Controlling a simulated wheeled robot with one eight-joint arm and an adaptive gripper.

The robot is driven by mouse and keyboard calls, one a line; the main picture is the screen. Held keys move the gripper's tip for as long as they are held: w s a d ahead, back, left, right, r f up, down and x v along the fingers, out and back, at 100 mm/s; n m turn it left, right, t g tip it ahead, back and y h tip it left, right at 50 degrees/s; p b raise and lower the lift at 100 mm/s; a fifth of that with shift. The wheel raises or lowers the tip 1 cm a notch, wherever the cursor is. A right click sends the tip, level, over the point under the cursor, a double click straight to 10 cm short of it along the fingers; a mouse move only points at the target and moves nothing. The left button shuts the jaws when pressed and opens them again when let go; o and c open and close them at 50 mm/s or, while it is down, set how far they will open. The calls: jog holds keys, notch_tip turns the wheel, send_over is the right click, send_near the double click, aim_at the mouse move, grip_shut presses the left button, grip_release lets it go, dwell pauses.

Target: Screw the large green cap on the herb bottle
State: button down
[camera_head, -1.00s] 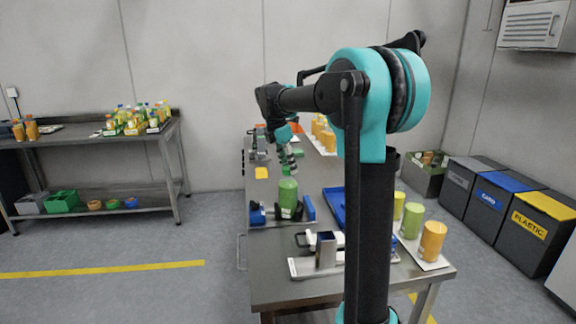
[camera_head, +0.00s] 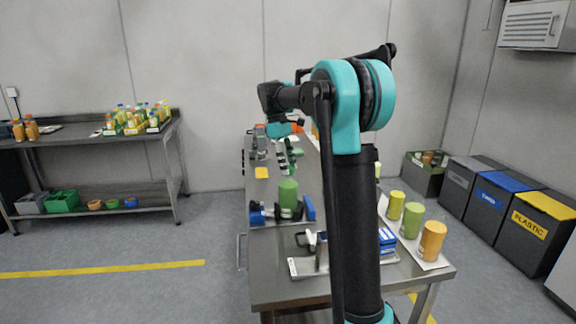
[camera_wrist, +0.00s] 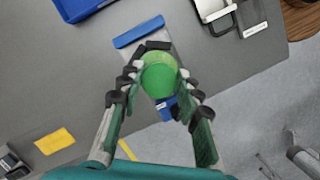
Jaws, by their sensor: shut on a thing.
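My gripper (camera_wrist: 160,90) has its fingers on both sides of a round green thing (camera_wrist: 160,79), which I take as the large green cap. In the head view my gripper (camera_head: 291,155) points down, seen just above and behind a broad, flat-topped green cylinder (camera_head: 288,191). The herb bottle (camera_head: 288,213) is upright under that green top, between the blue jaws of a clamp (camera_head: 308,208). The clamp also shows in the wrist view (camera_wrist: 138,31). The fingertip contact and the join between cap and bottle cannot be made out.
Yellow, green and orange (camera_head: 433,240) cylinders stand on a white board at right. A metal fixture (camera_head: 321,257) is at the front. My arm hides part of the table.

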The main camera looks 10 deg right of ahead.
jog(key=shift+m, duration=0.3)
jog(key=c, duration=1)
grip_release()
